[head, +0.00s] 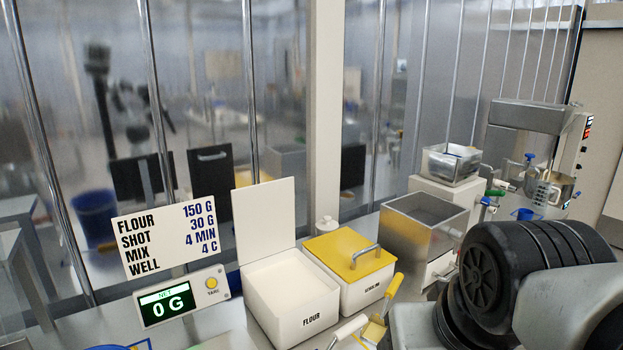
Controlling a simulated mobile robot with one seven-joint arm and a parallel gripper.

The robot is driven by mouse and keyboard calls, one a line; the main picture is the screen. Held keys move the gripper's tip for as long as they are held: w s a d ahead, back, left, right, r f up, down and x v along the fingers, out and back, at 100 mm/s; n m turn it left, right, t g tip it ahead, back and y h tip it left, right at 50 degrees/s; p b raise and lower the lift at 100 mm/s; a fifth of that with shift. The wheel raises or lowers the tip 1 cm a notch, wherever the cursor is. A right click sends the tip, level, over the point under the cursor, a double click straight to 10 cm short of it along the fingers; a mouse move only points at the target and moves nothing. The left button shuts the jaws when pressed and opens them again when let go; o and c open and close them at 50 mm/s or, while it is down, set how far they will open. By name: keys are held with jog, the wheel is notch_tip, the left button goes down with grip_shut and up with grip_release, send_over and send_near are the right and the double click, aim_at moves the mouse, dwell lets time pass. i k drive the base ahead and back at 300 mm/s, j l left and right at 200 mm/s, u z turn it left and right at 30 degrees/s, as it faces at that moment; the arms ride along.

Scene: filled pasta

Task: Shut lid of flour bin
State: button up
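The white flour bin (291,303), labelled FLOUR, stands on the counter at the lower middle. Its white lid (265,213) stands upright at the bin's back edge, so the bin is open. The inside looks pale; I cannot tell how full it is. My gripper is not in view; only links of my own arm show at the lower right, apart from the bin.
A second white bin with a yellow lid (335,249) and metal handle stands right of the flour bin, its lid down. Scoop handles (390,290) lie in front. A scale (181,297) reading 0 G stands left, below a recipe sign (167,236). A steel container (424,240) stands right.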

aim_at(263, 213)
jog(key=i+l+u, duration=0.25)
jog(key=u, duration=0.15)
jog(key=i+l+u, duration=0.15)
jog(key=l+u, duration=0.2)
jog(key=i+l+u, duration=0.2)
jog(key=u, duration=0.2)
jog(key=k+l, duration=0.05)
jog(key=l, duration=0.05)
